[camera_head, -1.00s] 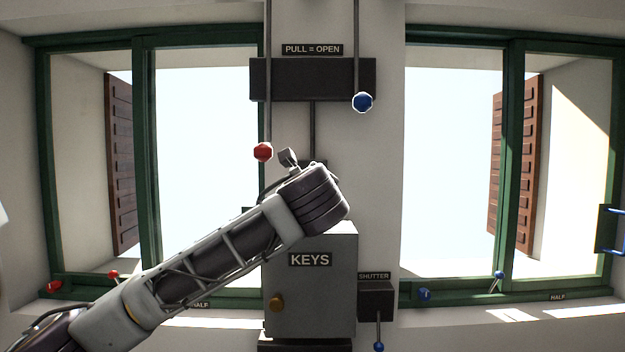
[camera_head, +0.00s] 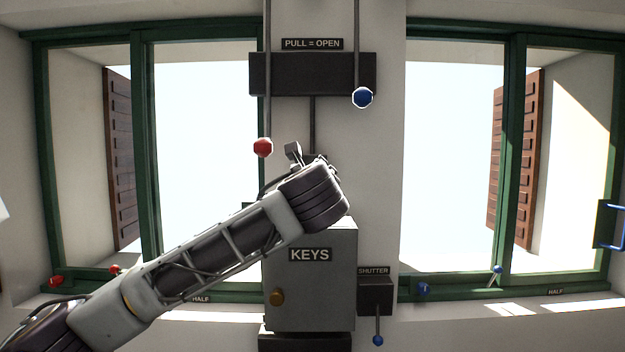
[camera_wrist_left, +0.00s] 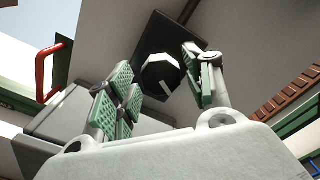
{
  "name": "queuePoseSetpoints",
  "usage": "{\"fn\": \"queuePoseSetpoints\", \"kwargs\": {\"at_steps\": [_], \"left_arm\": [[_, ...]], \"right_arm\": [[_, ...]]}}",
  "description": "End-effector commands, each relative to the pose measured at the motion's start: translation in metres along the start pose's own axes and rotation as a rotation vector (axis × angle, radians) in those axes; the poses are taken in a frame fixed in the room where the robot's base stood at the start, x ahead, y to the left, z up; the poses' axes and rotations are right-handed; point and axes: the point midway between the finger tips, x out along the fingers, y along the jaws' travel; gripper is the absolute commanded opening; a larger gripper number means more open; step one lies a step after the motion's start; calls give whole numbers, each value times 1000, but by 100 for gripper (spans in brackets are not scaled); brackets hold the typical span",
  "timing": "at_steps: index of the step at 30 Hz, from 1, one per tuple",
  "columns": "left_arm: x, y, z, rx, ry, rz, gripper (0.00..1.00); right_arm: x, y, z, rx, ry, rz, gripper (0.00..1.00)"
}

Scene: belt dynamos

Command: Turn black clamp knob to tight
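The black clamp knob (camera_wrist_left: 160,75) shows in the left wrist view, in front of a dark plate (camera_wrist_left: 158,30). It has a faceted rim and a pale pointer line slanting down to the right. My left gripper (camera_wrist_left: 164,92) is open, with one green-padded finger to the left of the knob and one to the right. Gaps show between the pads and the knob, so I see no grip on it. In the head view my left arm reaches to the wall's middle; its wrist hides the knob there. My right gripper is not in view.
A grey KEYS box (camera_head: 310,310) is below my left wrist. A red ball pull (camera_head: 263,148) hangs close above it, with a blue ball pull (camera_head: 362,97) to the right. The SHUTTER box (camera_head: 375,297) is at lower right. A red handle (camera_wrist_left: 42,75) stands left of the gripper.

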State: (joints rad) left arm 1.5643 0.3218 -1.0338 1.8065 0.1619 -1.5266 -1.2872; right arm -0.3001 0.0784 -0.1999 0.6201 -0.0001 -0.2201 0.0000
Motion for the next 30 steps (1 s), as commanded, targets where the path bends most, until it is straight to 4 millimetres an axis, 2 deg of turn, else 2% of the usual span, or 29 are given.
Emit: {"fn": "queuePoseSetpoints", "kwargs": {"at_steps": [11,17,23,30], "left_arm": [[-1,-1,2,-3,-3,-3,56],[-9,-2,2,-3,-3,-3,56],[-28,-2,2,-3,-3,-5,56],[-60,-1,2,-3,-2,-4,56]], "right_arm": [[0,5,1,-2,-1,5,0],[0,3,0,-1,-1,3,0],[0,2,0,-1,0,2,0],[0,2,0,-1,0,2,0]]}}
